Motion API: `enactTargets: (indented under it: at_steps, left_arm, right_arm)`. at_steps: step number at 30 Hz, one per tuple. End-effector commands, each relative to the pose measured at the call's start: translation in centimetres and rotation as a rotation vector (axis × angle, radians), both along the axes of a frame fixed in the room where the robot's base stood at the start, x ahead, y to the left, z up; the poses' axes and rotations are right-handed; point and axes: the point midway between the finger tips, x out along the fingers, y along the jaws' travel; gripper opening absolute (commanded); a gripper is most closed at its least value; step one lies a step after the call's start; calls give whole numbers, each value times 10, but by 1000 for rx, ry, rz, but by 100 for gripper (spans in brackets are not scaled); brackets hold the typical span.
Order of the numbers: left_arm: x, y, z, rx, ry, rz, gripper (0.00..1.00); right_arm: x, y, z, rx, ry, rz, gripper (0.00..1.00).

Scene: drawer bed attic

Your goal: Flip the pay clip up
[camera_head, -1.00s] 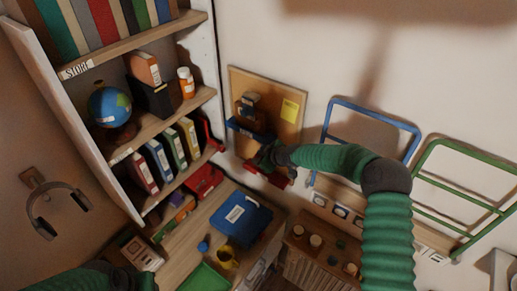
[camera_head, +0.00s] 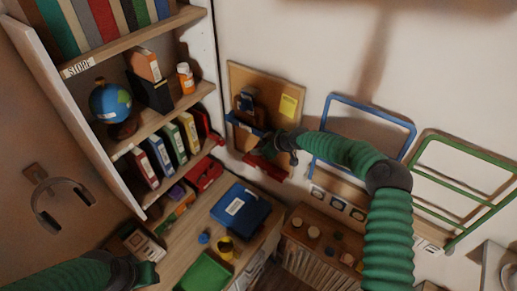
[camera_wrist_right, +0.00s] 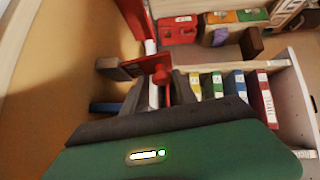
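A cork board (camera_head: 290,84) hangs on the wall right of the shelf. It carries a blue holder (camera_head: 238,122) and, lower, a red clip-like part (camera_head: 273,173). I cannot read any "pay" label. My right gripper (camera_head: 268,150) is at the board's lower part, just above the red part, and hides some of it. In the right wrist view the red part (camera_wrist_right: 162,76) has a rounded knob between the spread fingers; contact cannot be told. My left gripper (camera_head: 148,273) is low at the left, away from the board; its fingers are unclear.
A shelf (camera_head: 150,128) with a globe (camera_head: 110,102) and binders stands left of the board. Blue (camera_head: 370,110) and green (camera_head: 470,145) wall frames are on the right.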

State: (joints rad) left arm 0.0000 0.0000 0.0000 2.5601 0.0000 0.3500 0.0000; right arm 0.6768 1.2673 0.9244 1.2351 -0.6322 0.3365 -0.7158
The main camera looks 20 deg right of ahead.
Motion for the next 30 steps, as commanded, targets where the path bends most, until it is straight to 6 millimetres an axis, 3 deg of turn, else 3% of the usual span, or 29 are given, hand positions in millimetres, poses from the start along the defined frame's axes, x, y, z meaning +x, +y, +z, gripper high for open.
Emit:
enactTargets:
  at_steps: [3,12,17,23,30]
  left_arm:
    - [0,0,0,0,0,0,36]
    - [0,0,-1,0,0,0,36]
    - [0,0,-12,0,0,0,36]
    - [0,0,-47,0,0,0,36]
    - [0,0,-106,0,0,0,36]
  right_arm:
    - [0,0,-1,0,1,1,48]
    - [-1,0,-2,-4,1,0,48]
    - [-3,3,-9,-63,-40,7,48]
    - [-5,9,-26,-200,-147,10,48]
    - [-7,11,-41,-353,-272,8,48]
